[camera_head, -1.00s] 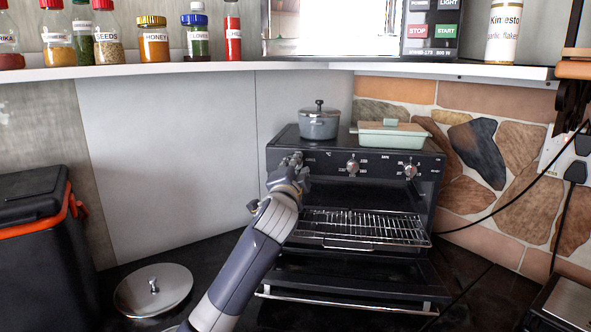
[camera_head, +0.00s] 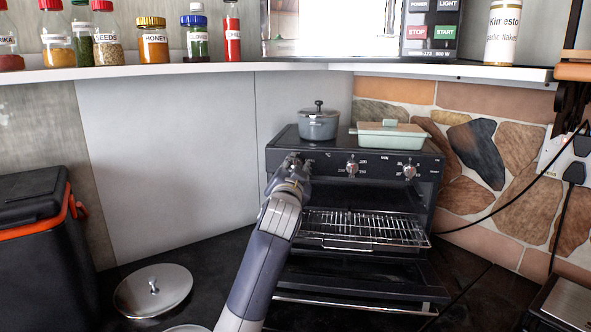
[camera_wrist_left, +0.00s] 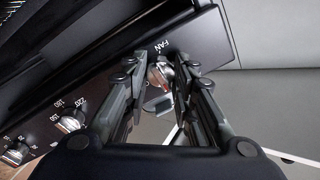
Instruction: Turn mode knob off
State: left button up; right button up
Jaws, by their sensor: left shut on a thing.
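The black oven (camera_head: 322,178) stands in the corner with three knobs along its upper front panel. My left gripper (camera_head: 294,164) is at the leftmost knob and hides it in the head view. In the left wrist view, the metallic mode knob (camera_wrist_left: 158,76) sits between the fingers of my left gripper (camera_wrist_left: 166,66), beside a FAN label. The fingers are shut on it. The middle knob (camera_head: 352,167) and right knob (camera_head: 409,171) are free, with numbers around them. My right gripper is not in view.
The oven door (camera_head: 350,287) is lowered open below a wire rack (camera_head: 365,229). A grey pot (camera_head: 319,125) and a pale green dish (camera_head: 391,138) stand on top. A round lid (camera_head: 153,291) lies on the counter at left. A shelf (camera_head: 200,70) runs above.

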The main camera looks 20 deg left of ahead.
pick_arm(q)
jog(key=shift+f, duration=0.15)
jog(key=o, duration=1.1)
jog(key=shift+s+d+f, duration=0.1)
jog(key=shift+s+d, duration=0.1)
jog(key=shift+s, duration=1)
jog(key=shift+s+d+r, duration=0.1)
jog(key=shift+s+d, duration=0.15)
jog(key=shift+s, duration=1)
jog(key=shift+s+d+f, duration=0.1)
jog(key=shift+s+d, duration=0.1)
jog(key=shift+s, duration=1)
